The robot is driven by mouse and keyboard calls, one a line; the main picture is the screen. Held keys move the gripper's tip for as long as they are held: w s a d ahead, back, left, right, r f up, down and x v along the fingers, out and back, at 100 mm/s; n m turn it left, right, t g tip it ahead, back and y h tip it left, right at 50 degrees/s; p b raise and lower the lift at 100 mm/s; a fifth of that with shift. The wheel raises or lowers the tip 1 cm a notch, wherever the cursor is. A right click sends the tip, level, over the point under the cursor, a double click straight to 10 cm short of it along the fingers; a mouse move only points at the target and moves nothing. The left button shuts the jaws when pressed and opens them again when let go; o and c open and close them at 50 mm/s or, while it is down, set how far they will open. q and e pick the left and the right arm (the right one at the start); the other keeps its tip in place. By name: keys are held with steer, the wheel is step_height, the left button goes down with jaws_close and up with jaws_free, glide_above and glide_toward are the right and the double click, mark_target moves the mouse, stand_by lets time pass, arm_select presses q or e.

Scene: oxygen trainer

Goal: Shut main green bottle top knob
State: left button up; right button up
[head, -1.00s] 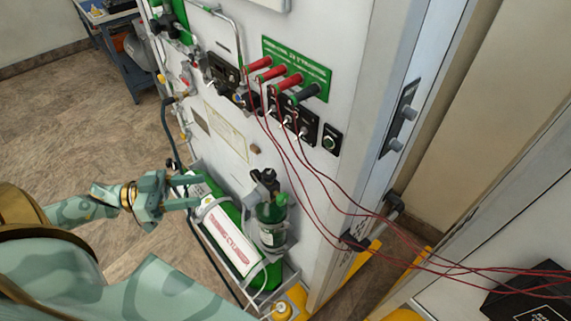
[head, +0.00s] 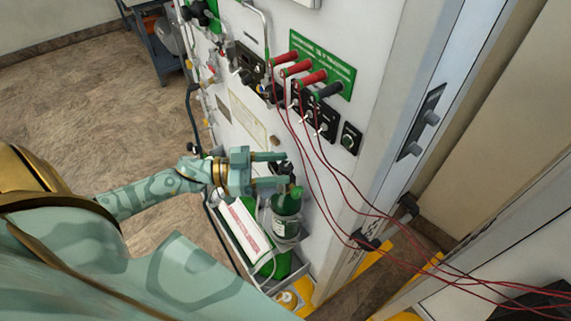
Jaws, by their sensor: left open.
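A large green bottle (head: 272,264) with a white label (head: 243,226) stands tilted in a metal rack against the white panel. Its top end is hidden behind my left gripper. A smaller dark green bottle (head: 287,224) stands beside it, with a black valve (head: 287,169) and a bright green part (head: 296,191) on top. My left gripper (head: 285,169) is open, its two fingers pointing right over the bottles. Its fingertips are at the black valve in the picture; I cannot tell whether they touch it. My right gripper is not in view.
The white panel (head: 345,190) rises behind the bottles, with red knobs (head: 297,68), a green sign (head: 335,72) and black switch plates. Thin red wires (head: 330,200) hang down to the right. Open floor (head: 90,120) lies to the left.

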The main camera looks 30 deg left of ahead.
arm_select(q)
steer(key=shift+x, duration=1.25)
steer(key=c, duration=1)
steer(key=shift+o, duration=0.2)
steer(key=m+g+b, duration=0.1)
steer(key=m+g+h+b, duration=0.1)
steer(key=shift+a+f+g+h+b, duration=0.1)
steer(key=shift+f+g+h+b, duration=0.2)
steer(key=shift+r+m+g+h+b, duration=0.1)
steer(key=shift+m+g+h+b, duration=0.35)
steer(key=shift+m+g, duration=0.2)
steer(key=shift+r, duration=0.15)
steer(key=o, duration=1)
steer(key=shift+c, duration=0.2)
